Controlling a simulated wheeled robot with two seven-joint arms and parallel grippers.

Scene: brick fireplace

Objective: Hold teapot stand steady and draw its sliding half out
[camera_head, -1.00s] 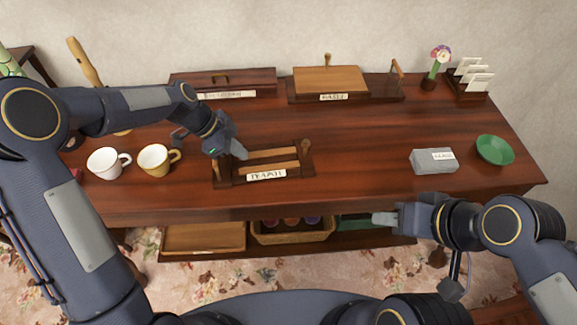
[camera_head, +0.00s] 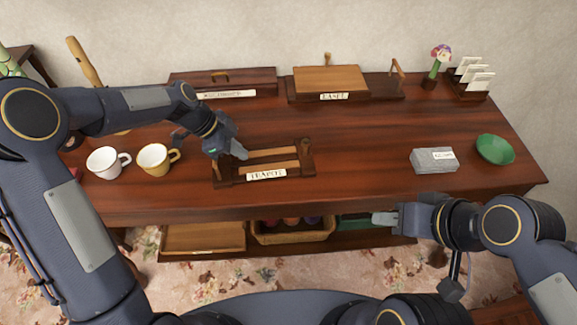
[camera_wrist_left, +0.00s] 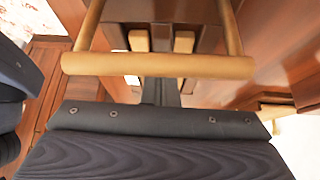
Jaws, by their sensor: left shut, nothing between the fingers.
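The teapot stand (camera_head: 222,182) is a dark wooden frame with lighter slats and a "TEAPOT" label, near the table's front edge. My left gripper (camera_head: 241,153) is shut and empty at the stand's left end, by the left handle.
A white cup (camera_head: 103,162) and a yellow cup (camera_head: 154,160) stand left of the stand. A grey box (camera_head: 434,163) and a green bowl (camera_head: 495,150) are at right. Wooden stands (camera_head: 332,80) line the back. The table between stand and grey box is clear.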

